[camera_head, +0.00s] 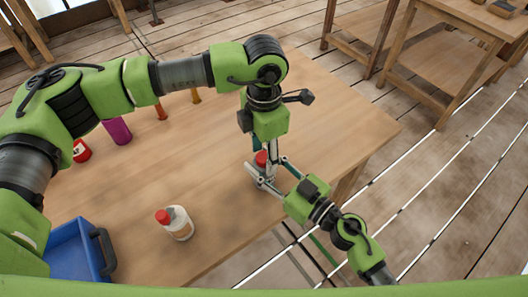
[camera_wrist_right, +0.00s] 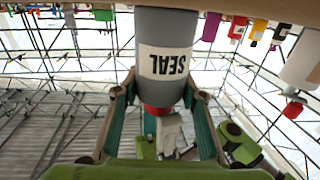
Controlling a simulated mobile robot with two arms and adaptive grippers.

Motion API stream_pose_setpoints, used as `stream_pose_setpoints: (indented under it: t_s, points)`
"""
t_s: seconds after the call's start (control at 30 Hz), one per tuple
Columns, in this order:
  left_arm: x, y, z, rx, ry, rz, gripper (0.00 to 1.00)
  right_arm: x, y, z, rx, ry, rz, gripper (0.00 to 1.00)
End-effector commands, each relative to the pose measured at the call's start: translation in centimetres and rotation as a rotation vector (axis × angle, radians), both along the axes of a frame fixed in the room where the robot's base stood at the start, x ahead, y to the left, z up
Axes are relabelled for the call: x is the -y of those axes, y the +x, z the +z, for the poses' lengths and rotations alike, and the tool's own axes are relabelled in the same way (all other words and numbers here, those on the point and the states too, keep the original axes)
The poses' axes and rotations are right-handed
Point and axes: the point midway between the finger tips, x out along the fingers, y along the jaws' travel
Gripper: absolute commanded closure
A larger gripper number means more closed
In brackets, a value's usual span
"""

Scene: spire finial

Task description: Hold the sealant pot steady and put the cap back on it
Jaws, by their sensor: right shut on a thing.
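The grey sealant pot (camera_wrist_right: 168,28) shows upside down in the right wrist view, with its white SEAL label facing that camera. My right gripper (camera_wrist_right: 160,88) is shut on the pot, one finger on each side; in the head view this gripper (camera_head: 264,178) is low at the table's right part. The red cap (camera_head: 261,157) is at the pot's mouth, and it also shows in the right wrist view (camera_wrist_right: 157,110). Whether it is seated cannot be told. My left gripper (camera_head: 262,148) points down over the cap, its fingertips close to it; its grip is unclear.
A blue tray (camera_head: 70,248) is at the front left. A red can (camera_head: 81,151), a purple cylinder (camera_head: 117,131) and orange items stand behind. The table's middle is clear.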

Motion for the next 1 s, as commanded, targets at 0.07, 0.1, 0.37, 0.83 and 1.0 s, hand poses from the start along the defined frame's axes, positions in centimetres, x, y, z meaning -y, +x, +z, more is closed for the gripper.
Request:
stream_pose_setpoints:
  t_s: [0.07, 0.1, 0.37, 0.83, 1.0]
  points:
    - [0.0, 0.0, 0.0, 0.0, 0.0, 0.001, 0.55, 0.0, 0.0, 0.0, -0.001, -0.001, 0.0, 1.0]
    - [0.0, 0.0, 0.0, 0.0, 0.0, 0.001, 0.55, 0.0, 0.0, 0.0, -0.001, -0.001, 0.0, 1.0]
    - [0.0, 0.0, 0.4, 0.001, 0.0, 0.001, 0.55, 0.0, 0.0, 0.0, -0.001, -0.001, 0.0, 1.0]
    - [0.0, 0.1, 9.1, 0.004, 0.0, 0.001, 0.55, 0.0, 0.0, 0.0, -0.001, -0.001, 0.0, 1.0]
    - [0.0, 0.1, 11.3, 0.001, 0.0, 0.001, 0.55, 0.0, 0.0, 0.0, -0.001, -0.001, 0.0, 1.0]
